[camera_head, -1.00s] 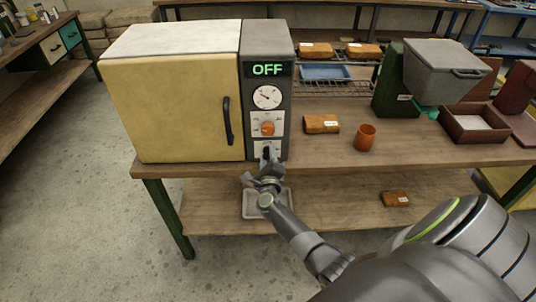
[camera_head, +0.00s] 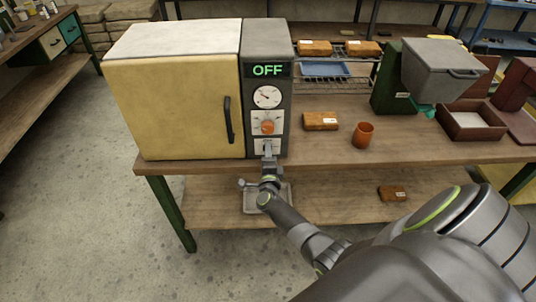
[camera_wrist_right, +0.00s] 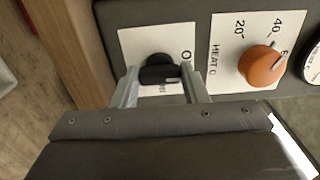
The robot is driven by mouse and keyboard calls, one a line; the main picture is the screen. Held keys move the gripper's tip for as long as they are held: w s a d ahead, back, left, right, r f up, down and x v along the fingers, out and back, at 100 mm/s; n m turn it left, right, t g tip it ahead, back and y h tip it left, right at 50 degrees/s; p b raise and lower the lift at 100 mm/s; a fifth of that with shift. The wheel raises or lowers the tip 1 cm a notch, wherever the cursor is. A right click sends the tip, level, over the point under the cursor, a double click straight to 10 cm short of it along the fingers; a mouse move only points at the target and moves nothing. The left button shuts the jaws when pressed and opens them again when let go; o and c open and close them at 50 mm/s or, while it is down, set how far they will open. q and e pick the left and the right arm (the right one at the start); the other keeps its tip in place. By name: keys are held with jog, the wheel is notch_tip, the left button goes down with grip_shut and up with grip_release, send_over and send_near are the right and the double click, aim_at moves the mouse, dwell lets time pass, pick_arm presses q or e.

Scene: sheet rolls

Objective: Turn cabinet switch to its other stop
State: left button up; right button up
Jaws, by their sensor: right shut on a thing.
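The cabinet (camera_head: 180,95) has a yellow door and a grey control panel on its right side. Its display (camera_head: 267,70) reads OFF in green. The black cabinet switch (camera_wrist_right: 157,72) sits on a white label low on the panel; in the head view my gripper largely hides it. My right gripper (camera_head: 268,152) reaches the switch from the front, and in the wrist view its fingers (camera_wrist_right: 160,80) are shut on the switch, one on each side. My left gripper is not in view.
An orange heat knob (camera_head: 267,127) is just above the switch; it also shows in the wrist view (camera_wrist_right: 262,66). A round dial (camera_head: 267,97) is above it. A tray (camera_head: 252,203) lies on the lower shelf.

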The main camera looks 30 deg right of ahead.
jog(key=shift+f, duration=0.1)
jog(key=o, duration=1)
jog(key=b+v, duration=0.1)
jog(key=v, duration=1.6)
jog(key=shift+s+b, duration=0.25)
jog(key=shift+b, duration=0.05)
